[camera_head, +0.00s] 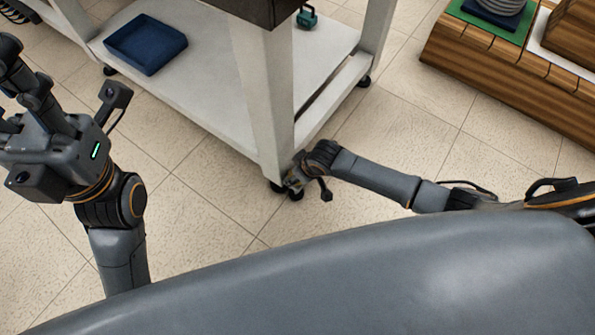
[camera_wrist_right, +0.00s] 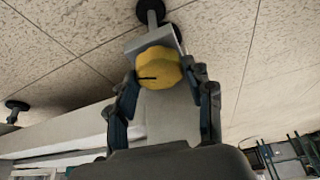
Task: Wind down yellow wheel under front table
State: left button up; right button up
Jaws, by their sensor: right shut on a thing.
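The yellow wheel (camera_wrist_right: 160,70) shows in the right wrist view, between the two fingers of my right gripper (camera_wrist_right: 163,88). It has a dark line mark on its face. My right gripper is shut on it, low at the near corner of the white table (camera_head: 268,90). In the head view, my right gripper (camera_head: 294,180) is at the foot of the table's near leg, and the wheel is mostly hidden there. My left gripper (camera_head: 12,85) is raised at the left edge, away from the table; its fingers are partly cut off by the frame.
A dark blue tray (camera_head: 146,44) sits on the table's lower shelf, with a teal object (camera_head: 306,17) farther back. Dark casters (camera_head: 364,81) stand under the table. A wooden platform (camera_head: 500,60) is at the upper right. Tiled floor (camera_head: 400,130) between them is clear.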

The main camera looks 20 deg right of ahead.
jog(key=o, duration=1.2)
jog(key=v, duration=1.2)
